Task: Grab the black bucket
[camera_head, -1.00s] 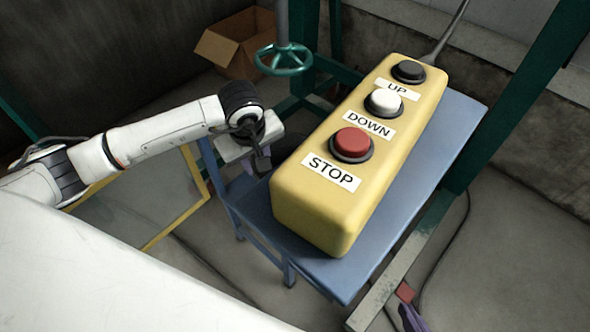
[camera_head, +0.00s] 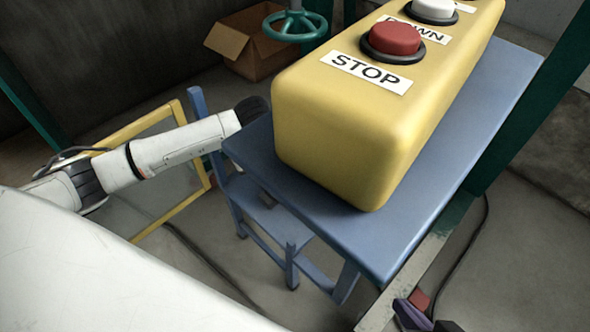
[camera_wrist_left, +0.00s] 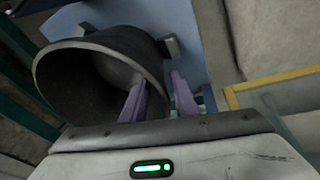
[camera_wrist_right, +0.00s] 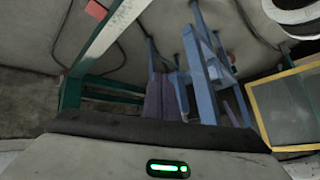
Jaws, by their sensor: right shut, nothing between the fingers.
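The black bucket (camera_wrist_left: 75,80) shows only in the left wrist view, tilted, with its open mouth toward the camera. My left gripper (camera_wrist_left: 160,98) is open there, its two purple fingers apart. One finger overlaps the bucket's mouth and the other is just outside the rim, so the near wall appears to lie between them; contact cannot be told. In the head view the left hand is hidden behind the blue table (camera_head: 480,125). My right gripper (camera_head: 412,316) is at the bottom edge, and the right wrist view shows its fingers (camera_wrist_right: 161,97) together and empty.
A yellow control box (camera_head: 350,135) with buttons stands on the blue table. A cardboard box (camera_head: 235,50) and a green handwheel (camera_head: 292,27) are behind. A yellow-framed panel (camera_head: 140,125) stands beside my left arm.

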